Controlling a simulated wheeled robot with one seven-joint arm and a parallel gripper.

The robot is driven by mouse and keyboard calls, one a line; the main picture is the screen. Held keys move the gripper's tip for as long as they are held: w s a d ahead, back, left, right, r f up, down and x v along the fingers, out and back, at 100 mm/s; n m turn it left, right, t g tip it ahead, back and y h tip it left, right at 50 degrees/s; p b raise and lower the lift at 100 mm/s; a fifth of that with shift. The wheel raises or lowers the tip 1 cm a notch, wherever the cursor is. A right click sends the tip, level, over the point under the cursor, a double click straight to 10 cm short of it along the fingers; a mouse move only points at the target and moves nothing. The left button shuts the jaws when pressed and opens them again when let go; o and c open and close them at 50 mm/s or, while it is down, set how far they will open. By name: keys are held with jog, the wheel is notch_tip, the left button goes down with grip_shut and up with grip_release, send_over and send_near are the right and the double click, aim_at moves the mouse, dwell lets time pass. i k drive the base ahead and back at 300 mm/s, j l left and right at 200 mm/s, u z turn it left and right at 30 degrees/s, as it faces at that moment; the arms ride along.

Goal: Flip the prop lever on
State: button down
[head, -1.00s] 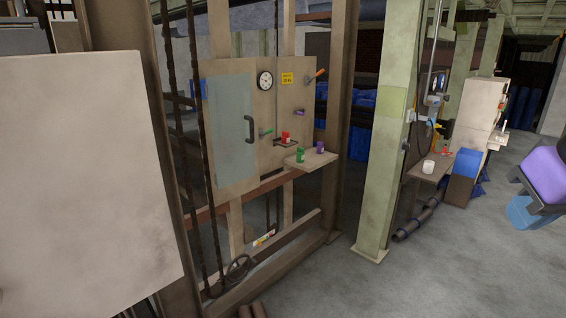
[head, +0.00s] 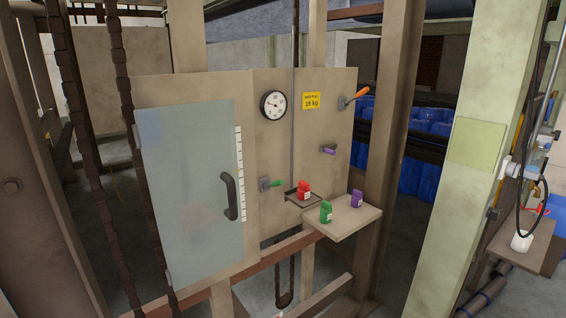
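Three levers show on a beige panel (head: 275,145) in the head view. An orange-handled lever (head: 354,97) sits at its upper right edge, with the handle angled up to the right. A purple-handled lever (head: 328,150) is below it. A green-handled lever (head: 272,184) is lower left, beside the glazed door, its handle pointing right. I cannot tell from any label which one is the prop lever. My gripper is not in view.
A glazed door (head: 190,180) with a dark handle (head: 230,197) is shut. A shelf (head: 345,222) juts out with green (head: 326,212) and purple (head: 357,199) blocks; a red block (head: 304,190) sits on a small tray. Chains and posts stand at left; a pale green post (head: 460,180) stands right.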

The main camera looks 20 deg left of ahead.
aim_at(278, 183)
jog(key=i+j+u, duration=0.15)
jog(key=i+u, duration=0.25)
jog(key=i+l+u, duration=0.1)
jog(key=i+u, duration=0.35)
jog(key=i, duration=0.15)
jog(key=i+l+u, duration=0.2)
jog(key=i+u, duration=0.2)
jog(key=i, duration=0.1)
